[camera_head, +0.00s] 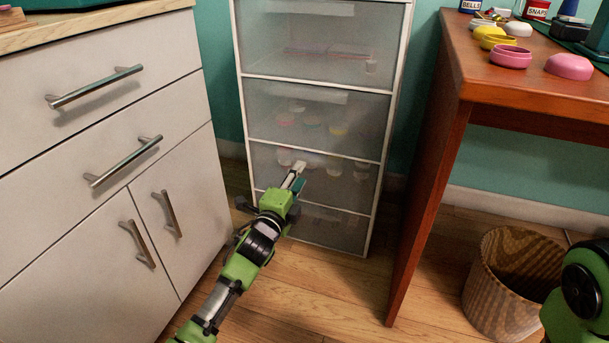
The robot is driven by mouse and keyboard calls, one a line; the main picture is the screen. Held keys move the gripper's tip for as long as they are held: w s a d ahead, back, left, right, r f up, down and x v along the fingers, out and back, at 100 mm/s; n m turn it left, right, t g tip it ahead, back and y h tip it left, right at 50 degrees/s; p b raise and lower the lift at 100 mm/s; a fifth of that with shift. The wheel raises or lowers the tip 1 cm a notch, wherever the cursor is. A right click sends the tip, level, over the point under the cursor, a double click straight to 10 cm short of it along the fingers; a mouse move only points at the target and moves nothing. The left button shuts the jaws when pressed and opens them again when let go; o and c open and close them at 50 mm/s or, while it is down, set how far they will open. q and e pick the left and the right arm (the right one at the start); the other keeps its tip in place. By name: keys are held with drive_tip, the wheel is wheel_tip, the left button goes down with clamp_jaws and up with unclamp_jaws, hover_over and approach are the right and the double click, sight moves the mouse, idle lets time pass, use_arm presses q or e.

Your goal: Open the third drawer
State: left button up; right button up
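A tall drawer unit (242,98) with a white frame and translucent grey fronts stands against the teal wall. Its third drawer (347,190) from the top looks closed, level with the fronts around it. Small containers show dimly through the fronts. My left gripper (296,172) is at the upper middle of the third drawer's front, by its light handle (313,160). I cannot tell whether its fingers touch or hold the handle; the gripper and arm cover part of the front. My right gripper is out of view.
A white cabinet (90,145) with metal bar handles stands close on the left. A red-brown wooden table (500,85) with containers on top stands on the right. A woven basket (510,285) is on the floor below it. The wooden floor (320,290) before the drawers is clear.

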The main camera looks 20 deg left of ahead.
use_arm(q)
drive_tip(key=shift+w+b, duration=1.15)
drive_tip(key=shift+w, duration=1.4)
drive_tip(key=shift+c, duration=0.5)
clamp_jaws()
